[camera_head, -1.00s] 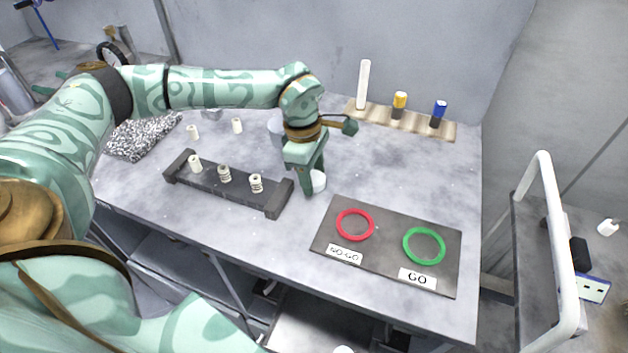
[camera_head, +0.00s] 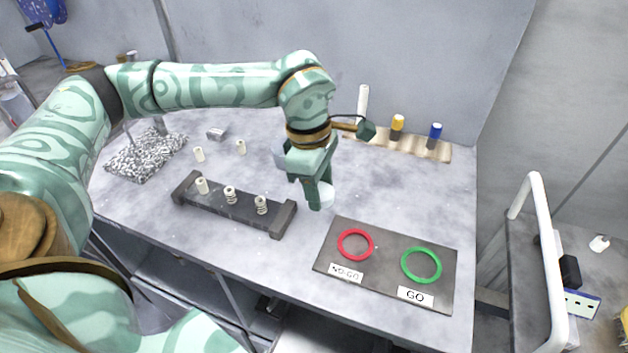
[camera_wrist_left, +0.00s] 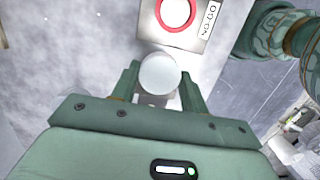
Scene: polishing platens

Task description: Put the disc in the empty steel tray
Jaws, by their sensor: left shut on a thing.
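The white round disc (camera_wrist_left: 159,73) sits between the two fingers of my left gripper (camera_wrist_left: 160,88) in the left wrist view. In the head view my left gripper (camera_head: 318,194) points down over the middle of the grey table, and part of the disc (camera_head: 326,196) shows at its fingertips. The gripper is shut on the disc, just behind and left of the dark GO/NO-GO plate. Whether the disc is clear of the tabletop is hard to tell. I cannot clearly pick out an empty steel tray. My right gripper is not in view.
The dark plate (camera_head: 385,276) carries a red ring (camera_head: 341,250) and a green ring (camera_head: 404,268). A dark bar fixture (camera_head: 240,212) with several pale pegs stands left of the gripper. A wooden rack (camera_head: 412,145) is at the back. A white-railed cart (camera_head: 540,240) stands right.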

